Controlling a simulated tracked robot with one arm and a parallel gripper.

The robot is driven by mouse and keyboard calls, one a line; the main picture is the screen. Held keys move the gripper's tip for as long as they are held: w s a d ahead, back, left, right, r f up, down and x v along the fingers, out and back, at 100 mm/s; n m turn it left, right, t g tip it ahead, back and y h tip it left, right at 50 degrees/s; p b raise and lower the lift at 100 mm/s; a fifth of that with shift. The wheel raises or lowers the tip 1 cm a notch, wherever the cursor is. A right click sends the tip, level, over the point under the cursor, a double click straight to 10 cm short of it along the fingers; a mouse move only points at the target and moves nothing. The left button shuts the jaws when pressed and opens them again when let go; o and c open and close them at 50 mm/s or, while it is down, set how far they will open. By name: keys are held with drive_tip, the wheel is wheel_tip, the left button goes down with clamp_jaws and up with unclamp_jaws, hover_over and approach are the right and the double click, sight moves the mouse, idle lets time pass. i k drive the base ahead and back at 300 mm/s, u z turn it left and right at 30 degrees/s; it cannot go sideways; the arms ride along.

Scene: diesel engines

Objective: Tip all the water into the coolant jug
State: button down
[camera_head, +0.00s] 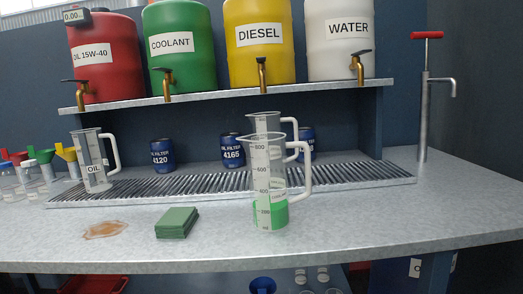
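A clear measuring jug (266,170) with a white handle stands upright on the bench in front of the drip grate. It holds green liquid (270,214) to a little above its 200 mark. I cannot read a name label on it. A second clear jug (265,117) stands right behind it, mostly hidden, so I cannot tell what it holds or its label. The white water drum (338,55), marked WATER, is on the shelf at right with a brass tap (357,67). The green COOLANT drum (180,60) is left of centre. My gripper does not show.
A jug marked OIL (94,160) stands at left on the drip grate (200,178). Blue oil filters (162,155) stand behind the grate. A green pad (177,222) and a brown spill (105,229) lie in front. A hand pump (424,100) rises at right. The bench is clear at right.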

sight(266, 152)
drive_tip(key=i, duration=0.95)
drive_tip(key=z, duration=0.05)
